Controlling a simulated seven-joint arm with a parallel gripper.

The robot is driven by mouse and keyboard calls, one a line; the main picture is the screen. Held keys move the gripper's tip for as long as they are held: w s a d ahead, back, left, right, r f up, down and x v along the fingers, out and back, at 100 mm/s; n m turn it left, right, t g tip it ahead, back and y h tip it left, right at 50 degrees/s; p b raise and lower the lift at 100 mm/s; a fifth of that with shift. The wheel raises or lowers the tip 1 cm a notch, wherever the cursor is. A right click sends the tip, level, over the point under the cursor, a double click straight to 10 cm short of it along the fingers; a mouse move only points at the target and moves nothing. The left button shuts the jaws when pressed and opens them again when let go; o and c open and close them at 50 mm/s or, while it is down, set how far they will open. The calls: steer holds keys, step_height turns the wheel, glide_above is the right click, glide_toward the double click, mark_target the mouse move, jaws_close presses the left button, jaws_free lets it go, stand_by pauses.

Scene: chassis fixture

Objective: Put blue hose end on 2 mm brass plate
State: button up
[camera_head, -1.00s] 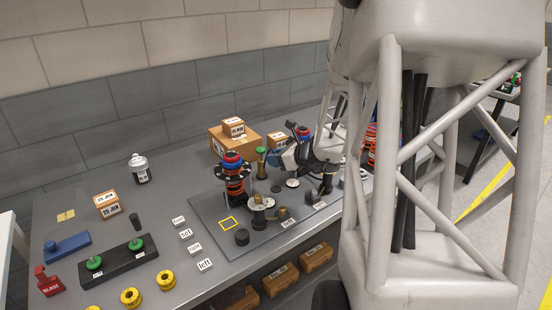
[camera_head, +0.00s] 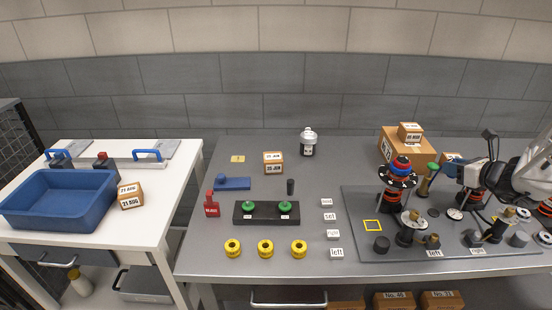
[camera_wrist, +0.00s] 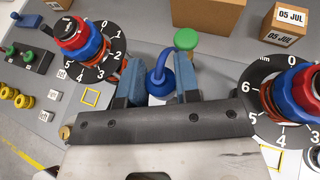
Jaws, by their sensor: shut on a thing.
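My gripper (camera_wrist: 160,90) is shut on a blue piece (camera_wrist: 159,80), which looks like the blue hose end. It has a rounded lower part and a curved upper part, and the jaws cover its sides. A white patch shows just under it. In the head view my gripper (camera_head: 462,172) is over the grey fixture board (camera_head: 350,210), between the two dial posts; the held piece is too small to make out there. A small flat yellow-brown plate (camera_head: 238,158) lies on the grey bench at back left, possibly the brass plate; its thickness cannot be read.
A green-capped post (camera_wrist: 186,40) stands just beyond the held piece. Dial posts with red and blue rings stand left (camera_wrist: 85,45) and right (camera_wrist: 290,95). A blue bin (camera_head: 60,200) is left.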

steer(key=w+a+r+n+g+y, duration=0.25)
steer(key=w+a+n+y, duration=0.25)
steer(key=w+a, duration=0.85)
steer(key=n+g+y, duration=0.2)
steer(key=n+g, duration=1.1)
steer(key=g, duration=0.2)
glide_above(238, 159)
step_height(238, 159, down, 7)
steer(key=shift+f, duration=0.55)
steer(key=shift+f, duration=3.15)
